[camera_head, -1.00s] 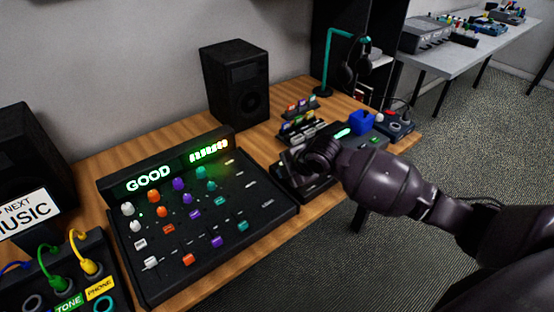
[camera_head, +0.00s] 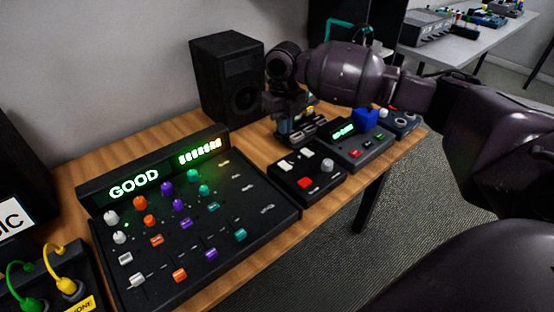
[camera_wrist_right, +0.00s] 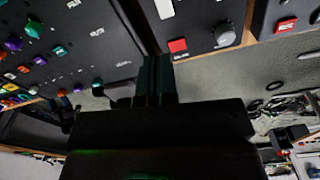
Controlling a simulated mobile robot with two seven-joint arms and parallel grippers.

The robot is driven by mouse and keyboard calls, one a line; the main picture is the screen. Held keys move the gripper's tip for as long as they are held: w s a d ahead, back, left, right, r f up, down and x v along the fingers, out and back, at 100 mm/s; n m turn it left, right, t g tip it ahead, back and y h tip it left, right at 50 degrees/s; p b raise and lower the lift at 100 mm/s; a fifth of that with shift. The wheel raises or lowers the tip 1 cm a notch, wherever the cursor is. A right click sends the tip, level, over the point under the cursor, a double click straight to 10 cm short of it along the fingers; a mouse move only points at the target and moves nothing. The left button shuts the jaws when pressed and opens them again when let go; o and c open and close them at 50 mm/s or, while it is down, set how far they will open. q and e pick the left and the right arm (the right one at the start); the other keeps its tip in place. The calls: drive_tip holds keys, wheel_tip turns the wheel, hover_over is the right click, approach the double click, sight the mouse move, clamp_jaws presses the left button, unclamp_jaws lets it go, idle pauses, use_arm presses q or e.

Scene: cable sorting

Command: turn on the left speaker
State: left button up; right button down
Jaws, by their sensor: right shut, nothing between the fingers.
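The left speaker (camera_head: 18,165) is a dark box cut off by the left edge of the head view; its front controls cannot be made out. The other black speaker (camera_head: 226,78) stands upright at the back of the desk. My right gripper (camera_head: 288,132) points down over the desk, right of that speaker and far from the left one. Its fingers (camera_wrist_right: 155,78) are shut and empty in the wrist view. They appear apart from the small black box (camera_head: 306,176) in front, which has white and red buttons and a grey knob. My left gripper is out of view.
A mixing console (camera_head: 190,235) with coloured knobs and a lit GOOD display fills the middle of the desk. A patch box (camera_head: 75,290) with green and yellow cables is at lower left. A small device with a green screen (camera_head: 343,131) stands at right.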

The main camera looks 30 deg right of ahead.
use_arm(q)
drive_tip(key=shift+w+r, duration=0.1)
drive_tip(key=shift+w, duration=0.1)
use_arm(e)
drive_tip(key=shift+w+d+r+n+g, duration=0.15)
drive_tip(key=shift+d+r+n+g, duration=0.05)
drive_tip(key=shift+r+n, duration=0.3)
drive_tip(key=shift+w+d+r+n+g, duration=0.15)
drive_tip(key=shift+d+r+n+g, duration=0.05)
drive_tip(key=shift+r+n, duration=0.3)
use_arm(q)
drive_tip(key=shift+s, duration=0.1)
use_arm(e)
drive_tip(key=shift+f, duration=0.1)
drive_tip(key=b, duration=0.1)
approach(288, 167)
drive_tip(key=f, duration=0.2)
drive_tip(key=f+b, duration=0.1)
drive_tip(key=f, duration=0.3)
drive_tip(key=shift+s, duration=0.4)
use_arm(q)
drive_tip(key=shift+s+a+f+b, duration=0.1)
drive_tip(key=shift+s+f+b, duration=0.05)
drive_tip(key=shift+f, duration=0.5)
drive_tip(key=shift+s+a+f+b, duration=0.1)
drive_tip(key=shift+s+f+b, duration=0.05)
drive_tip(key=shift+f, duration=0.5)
use_arm(e)
drive_tip(key=shift+f, duration=0.7)
